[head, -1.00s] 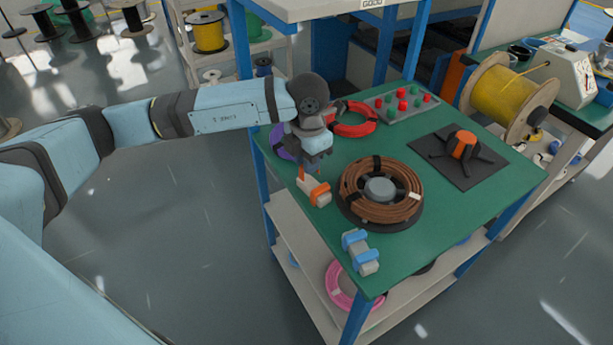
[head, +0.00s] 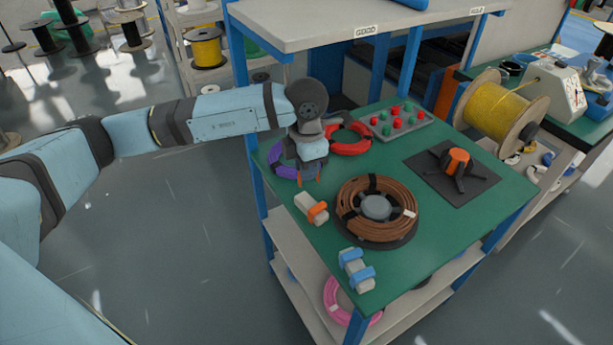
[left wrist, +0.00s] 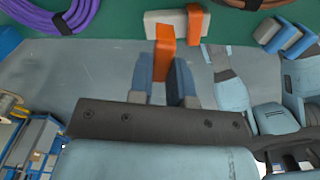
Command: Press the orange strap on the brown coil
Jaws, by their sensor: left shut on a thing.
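The brown coil (head: 407,192) lies on a dark round base on the green table, with black straps and a white tag on it. My left gripper (head: 308,179) is above the table, left of the coil and apart from it. In the left wrist view, its fingers (left wrist: 168,78) are shut on an orange strap (left wrist: 165,47). Another orange strap (head: 317,212) sits on a pale block (head: 306,203) just below the gripper; this strap also shows in the left wrist view (left wrist: 196,20). My right gripper is not in view.
A block with blue straps (head: 356,268) stands at the near table edge. A purple coil (head: 279,163) and red coil (head: 352,142) lie behind. A button panel (head: 404,121) and a black stand with an orange hub (head: 457,162) are farther back and right.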

